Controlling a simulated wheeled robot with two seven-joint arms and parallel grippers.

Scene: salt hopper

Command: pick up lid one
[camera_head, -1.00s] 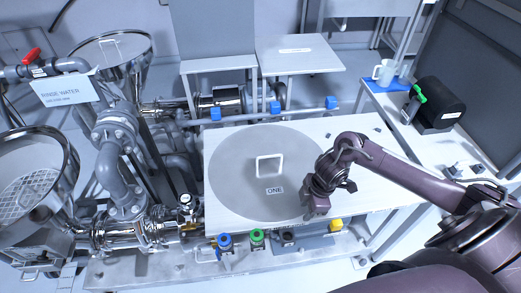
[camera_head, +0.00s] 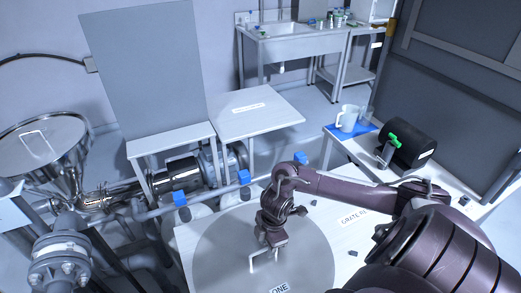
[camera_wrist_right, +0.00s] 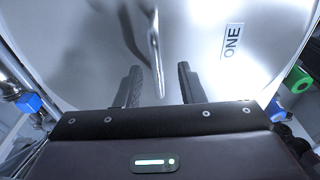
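Lid one is a large flat grey disc (camera_head: 215,262) with a "ONE" label (camera_head: 279,288), lying on the white table; its lower part is cut off in the head view. Its upright loop handle (camera_head: 254,262) is partly hidden by my right gripper (camera_head: 268,248). In the right wrist view, the lid (camera_wrist_right: 80,45) fills most of the picture. The handle (camera_wrist_right: 154,45) appears edge-on, its near end between the two open fingers (camera_wrist_right: 159,85), with a gap on both sides. My left gripper is not in view.
A dark cylindrical device (camera_head: 408,145) with a green part and a white jug (camera_head: 347,118) on a blue mat stand on the right bench. A pipe with blue clamps (camera_head: 244,177) runs behind the table. A steel hopper with a lid (camera_head: 40,145) stands at left.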

